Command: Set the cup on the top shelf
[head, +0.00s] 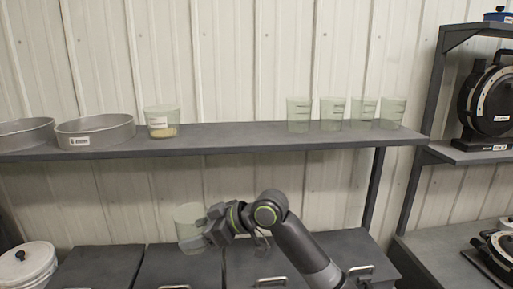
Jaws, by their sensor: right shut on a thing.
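My right gripper (204,226) is shut on a clear greenish cup (187,225). It holds the cup roughly upright in front of and below the top shelf (235,137). The gripper fingers hide part of the cup's right side. The top shelf is a long dark grey board that runs from the left edge to the right of centre. My left gripper is not in view.
On the shelf stand two metal pans (97,131), a labelled cup with yellowish contents (162,118) and several empty clear cups (299,113). Bare shelf lies between the labelled cup and the empty cups. Dark lidded bins (95,268) stand below; a black machine (490,100) stands right.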

